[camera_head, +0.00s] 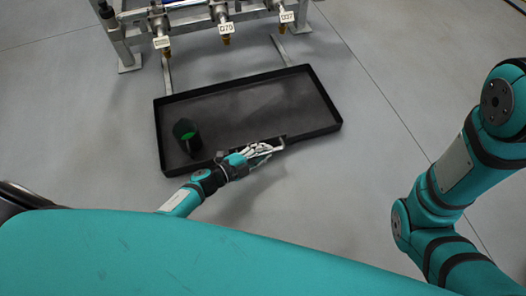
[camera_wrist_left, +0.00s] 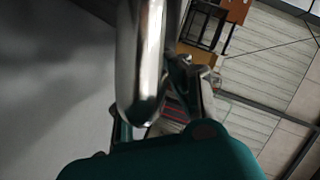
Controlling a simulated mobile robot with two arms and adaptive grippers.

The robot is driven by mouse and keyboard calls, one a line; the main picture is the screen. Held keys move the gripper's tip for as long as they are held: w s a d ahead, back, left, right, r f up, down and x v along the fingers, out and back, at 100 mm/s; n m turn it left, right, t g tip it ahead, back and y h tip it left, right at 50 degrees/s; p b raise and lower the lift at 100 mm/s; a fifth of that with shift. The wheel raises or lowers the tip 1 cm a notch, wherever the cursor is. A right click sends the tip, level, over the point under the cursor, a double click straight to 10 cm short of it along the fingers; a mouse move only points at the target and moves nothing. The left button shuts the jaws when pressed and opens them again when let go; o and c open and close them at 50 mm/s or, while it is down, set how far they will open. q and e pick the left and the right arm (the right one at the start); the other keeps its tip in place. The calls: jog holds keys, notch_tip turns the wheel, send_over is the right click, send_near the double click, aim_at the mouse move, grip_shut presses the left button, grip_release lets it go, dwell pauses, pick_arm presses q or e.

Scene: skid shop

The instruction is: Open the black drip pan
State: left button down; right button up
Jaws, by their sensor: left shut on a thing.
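The black drip pan (camera_head: 255,105) is a wide, shallow tray, low over the floor in front of a metal rack. It stands well out from the rack, with two rails running back behind it. A black cylinder with a green end (camera_head: 186,135) lies in its left part. My left gripper (camera_head: 264,149) is at the middle of the pan's near wall, shut on the pan's metal handle (camera_head: 280,146). The left wrist view shows the shiny handle bar (camera_wrist_left: 142,70) close up at the fingers. My right arm shows at the right, but its gripper is out of view.
The metal rack (camera_head: 125,40) stands behind the pan and carries several labelled taps (camera_head: 226,32). Grey floor (camera_head: 375,130) is clear to the right of the pan and in front of it. My teal body fills the bottom of the head view.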

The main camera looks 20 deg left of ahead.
pick_arm(q)
jog(key=c, duration=1.3)
grip_release()
jog(key=shift+a, duration=0.1)
jog(key=v, duration=1.2)
